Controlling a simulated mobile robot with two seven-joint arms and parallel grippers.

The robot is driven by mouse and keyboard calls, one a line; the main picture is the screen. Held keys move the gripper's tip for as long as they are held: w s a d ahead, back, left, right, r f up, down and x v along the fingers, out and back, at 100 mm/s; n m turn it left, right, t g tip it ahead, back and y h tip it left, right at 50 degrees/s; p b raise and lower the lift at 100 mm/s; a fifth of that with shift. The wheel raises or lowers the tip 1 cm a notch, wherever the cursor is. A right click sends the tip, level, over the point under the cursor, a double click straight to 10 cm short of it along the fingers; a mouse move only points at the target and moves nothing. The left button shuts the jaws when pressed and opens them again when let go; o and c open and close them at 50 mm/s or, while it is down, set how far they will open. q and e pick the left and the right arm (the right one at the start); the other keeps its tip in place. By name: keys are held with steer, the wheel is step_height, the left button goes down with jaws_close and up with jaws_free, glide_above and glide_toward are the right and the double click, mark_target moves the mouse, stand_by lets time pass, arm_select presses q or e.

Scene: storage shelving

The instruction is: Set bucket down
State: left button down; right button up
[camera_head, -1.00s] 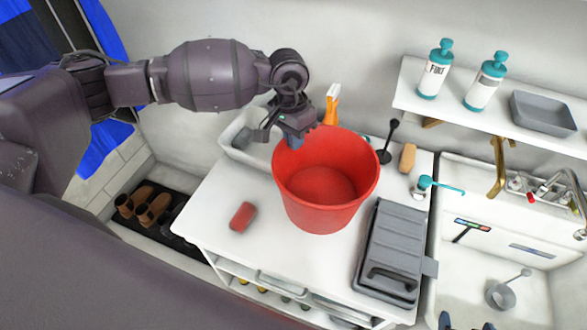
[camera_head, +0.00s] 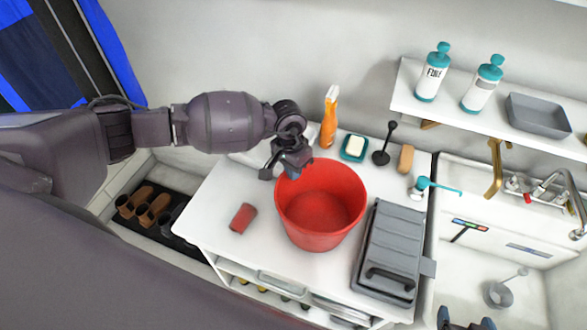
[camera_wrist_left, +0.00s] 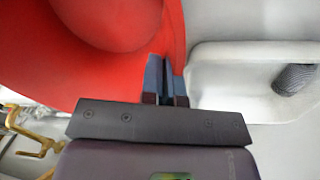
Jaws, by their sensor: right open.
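The red bucket (camera_head: 320,205) is upright at the middle of the white counter (camera_head: 215,225). I cannot tell whether its base touches the top or hangs just above it. My left gripper (camera_head: 296,166) is at the bucket's far-left rim and is shut on it. In the left wrist view its fingers (camera_wrist_left: 166,82) sit close together at the edge of the red bucket wall (camera_wrist_left: 40,60). The tips of my right gripper (camera_head: 466,322) show at the bottom edge, apart and empty, in front of the sink.
A red cup-like item (camera_head: 243,218) lies left of the bucket, and a grey case (camera_head: 390,255) lies close on its right. Behind stand an orange spray bottle (camera_head: 329,118), a soap dish (camera_head: 355,148), a dark plunger-like tool (camera_head: 385,145) and a brush (camera_head: 406,158). The sink (camera_head: 510,240) is right.

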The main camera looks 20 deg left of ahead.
arm_select(q)
steer(key=shift+f, duration=0.15)
arm_select(e)
steer(key=shift+s+d+f, duration=0.1)
steer(key=shift+s+f, duration=0.3)
steer(key=shift+f, duration=0.05)
arm_select(q)
steer(key=c, duration=1.4)
jaws_free()
steer(key=shift+o, duration=0.2)
arm_select(e)
steer(key=shift+w+r, duration=0.35)
steer(key=shift+r, duration=0.05)
arm_select(q)
steer(key=shift+w+r, duration=0.1)
steer(key=shift+r, duration=0.35)
arm_select(e)
steer(key=shift+r, duration=0.1)
steer(key=shift+f+b, duration=0.8)
steer(key=shift+b, duration=0.05)
arm_select(q)
step_height(320, 180, up, 11)
steer(key=a, duration=0.1)
steer(key=shift+w+r, duration=0.15)
steer(key=shift+r, duration=0.05)
arm_select(e)
steer(key=shift+s+f, duration=0.2)
steer(key=shift+s, duration=0.05)
arm_select(q)
steer(key=shift+a, duration=0.15)
